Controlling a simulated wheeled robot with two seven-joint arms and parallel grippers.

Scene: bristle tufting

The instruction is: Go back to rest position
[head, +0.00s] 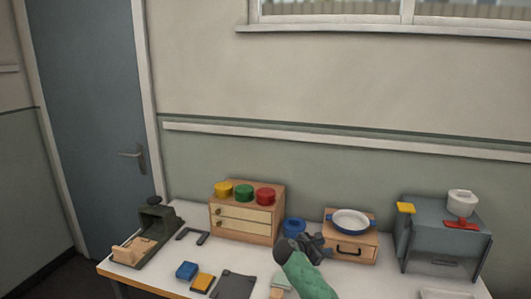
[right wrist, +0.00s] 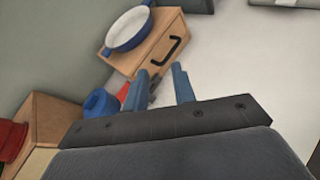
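My right gripper (head: 318,240) is above the table, in front of the gap between the wooden drawer box and the small wooden box. In the right wrist view its two blue-grey fingers (right wrist: 160,72) stand apart with a gap between them. I see nothing clearly held; a small grey shape shows beyond the fingers, too unclear to name. My left gripper is not in view.
The table (head: 370,285) holds a drawer box (head: 245,228) with coloured pots, a blue ring-like item (head: 294,227), a small wooden box (head: 352,249) with a white pan (head: 351,221), a grey machine (head: 440,245) and a dark tufting-like fixture (head: 155,228). Small blocks lie front left.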

